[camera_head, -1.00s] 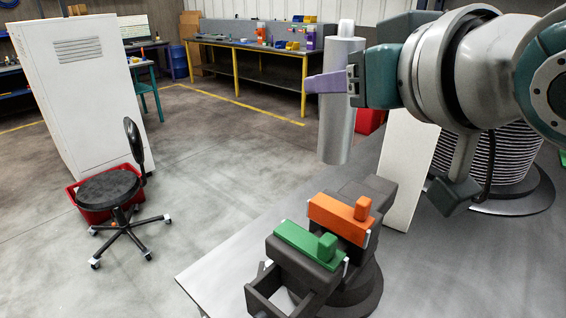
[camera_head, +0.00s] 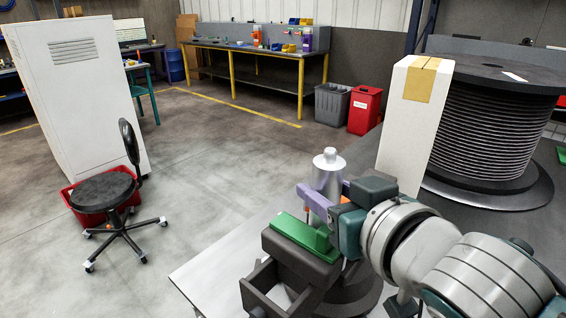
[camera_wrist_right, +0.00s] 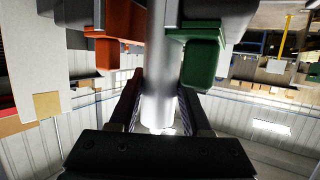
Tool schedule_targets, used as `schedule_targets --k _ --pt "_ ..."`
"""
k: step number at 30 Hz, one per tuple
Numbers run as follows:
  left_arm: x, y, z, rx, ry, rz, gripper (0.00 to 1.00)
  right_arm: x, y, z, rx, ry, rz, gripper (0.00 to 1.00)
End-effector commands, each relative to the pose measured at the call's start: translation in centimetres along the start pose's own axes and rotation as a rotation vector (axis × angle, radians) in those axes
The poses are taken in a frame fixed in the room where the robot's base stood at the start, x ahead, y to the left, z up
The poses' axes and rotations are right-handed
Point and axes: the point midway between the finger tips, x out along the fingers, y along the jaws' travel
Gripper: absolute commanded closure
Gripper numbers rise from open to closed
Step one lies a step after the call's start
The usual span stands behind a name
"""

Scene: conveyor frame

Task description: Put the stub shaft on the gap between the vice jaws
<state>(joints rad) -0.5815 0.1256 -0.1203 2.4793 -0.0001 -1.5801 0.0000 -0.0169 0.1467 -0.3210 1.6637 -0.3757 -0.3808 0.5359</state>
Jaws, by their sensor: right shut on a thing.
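The stub shaft (camera_head: 327,177) is a grey metal cylinder with a narrower knob on top, standing upright over the vice. My right gripper (camera_head: 328,196) is shut on it, with purple fingers either side. The vice (camera_head: 290,270) has a green jaw (camera_head: 303,236) in front; its orange jaw is almost wholly hidden behind the gripper. In the right wrist view, the shaft (camera_wrist_right: 157,105) runs between the orange jaw (camera_wrist_right: 120,30) and the green jaw (camera_wrist_right: 203,60). How deep its lower end sits is hidden. My left gripper is not in view.
A tall white box (camera_head: 405,125) and a large black cable reel (camera_head: 490,125) stand on the table behind the vice. The grey table (camera_head: 225,265) is clear left of the vice. A stool (camera_head: 105,190) stands on the floor beyond.

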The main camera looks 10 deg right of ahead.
Motion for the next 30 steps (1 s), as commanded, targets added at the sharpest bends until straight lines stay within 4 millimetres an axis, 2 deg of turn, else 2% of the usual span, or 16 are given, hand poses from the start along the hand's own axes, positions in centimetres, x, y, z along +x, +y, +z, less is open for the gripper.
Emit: schedule_targets --k 8,9,16,26,30 --pt "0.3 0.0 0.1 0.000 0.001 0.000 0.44 0.1 0.0 0.2 0.000 0.005 -0.001 1.00" --pt "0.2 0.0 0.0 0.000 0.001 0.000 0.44 0.1 0.0 0.2 0.000 0.000 0.000 0.47" --pt "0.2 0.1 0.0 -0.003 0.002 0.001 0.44 0.1 0.0 0.2 0.000 0.000 0.000 0.22" --pt "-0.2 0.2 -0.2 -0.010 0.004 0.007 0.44 -0.2 0.0 -0.2 -0.001 0.000 0.000 0.22" --pt "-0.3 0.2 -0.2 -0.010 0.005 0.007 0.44 -1.9 0.0 0.0 0.000 -0.001 -0.001 0.22"
